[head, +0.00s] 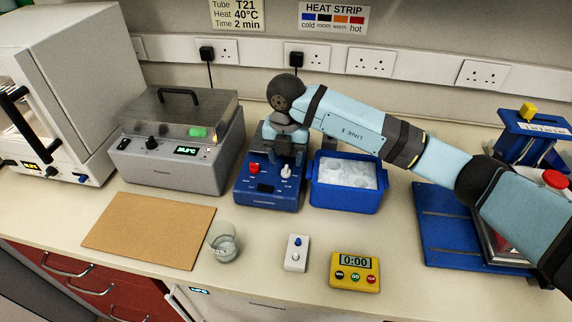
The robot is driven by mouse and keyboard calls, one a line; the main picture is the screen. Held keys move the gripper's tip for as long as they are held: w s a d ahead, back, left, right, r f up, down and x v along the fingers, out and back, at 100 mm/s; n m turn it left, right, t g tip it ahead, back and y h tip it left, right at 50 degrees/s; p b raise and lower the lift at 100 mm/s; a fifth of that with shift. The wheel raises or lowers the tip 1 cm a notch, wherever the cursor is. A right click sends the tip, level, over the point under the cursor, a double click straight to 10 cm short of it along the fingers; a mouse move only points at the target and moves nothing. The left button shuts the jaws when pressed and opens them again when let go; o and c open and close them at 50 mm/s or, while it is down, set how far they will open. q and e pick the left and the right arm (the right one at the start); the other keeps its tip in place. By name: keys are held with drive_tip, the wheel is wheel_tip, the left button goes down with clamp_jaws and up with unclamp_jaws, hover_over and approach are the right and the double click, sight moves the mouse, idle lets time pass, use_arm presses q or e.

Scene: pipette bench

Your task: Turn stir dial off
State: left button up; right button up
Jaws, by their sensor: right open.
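A blue bench device (268,196) stands at the middle of the bench, with a red dial (253,168) on its left and a white dial (286,171) on its right. A small dark display sits between and below them. No readable label shows which is the stir dial. My right gripper (284,153) points down over the device, just behind the white dial in the picture. It is open; its fingertips are small and partly hidden, and I cannot tell if they touch anything. My left gripper is not in view.
A grey heated bath (180,165) stands left of the device, and a blue ice tub (345,198) close on its right. In front are a cork board (148,230), a glass beaker (223,242), a white remote-like box (296,253) and a yellow timer (355,271).

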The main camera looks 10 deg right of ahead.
sight(286, 168)
drive_tip(key=shift+f, duration=2)
drive_tip(key=c, duration=0.9)
